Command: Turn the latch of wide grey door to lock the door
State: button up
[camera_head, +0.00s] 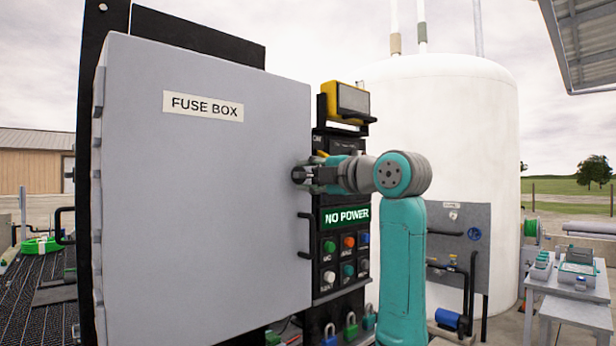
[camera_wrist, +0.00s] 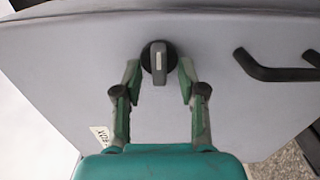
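The wide grey door (camera_head: 205,200) is the front of the fuse box, with a white "FUSE BOX" label, and it looks closed or nearly closed. It also fills most of the wrist view (camera_wrist: 240,60). The latch (camera_wrist: 158,62), a round black knob with a grey bar, sits on the door near its edge. The bar points up and down in the wrist view. My gripper (camera_wrist: 158,80) is open, with one finger on each side of the latch and gaps between. In the head view my gripper (camera_head: 312,175) is at the door's right edge and hides the latch.
A black handle (camera_wrist: 275,68) sticks out from the door to the right of the latch in the wrist view. A black panel with a "NO POWER" sign (camera_head: 346,216) and several buttons stands right of the door. A white tank (camera_head: 465,120) stands behind.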

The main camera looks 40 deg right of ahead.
jog(key=s, duration=1.2)
jog(key=shift+d, duration=0.2)
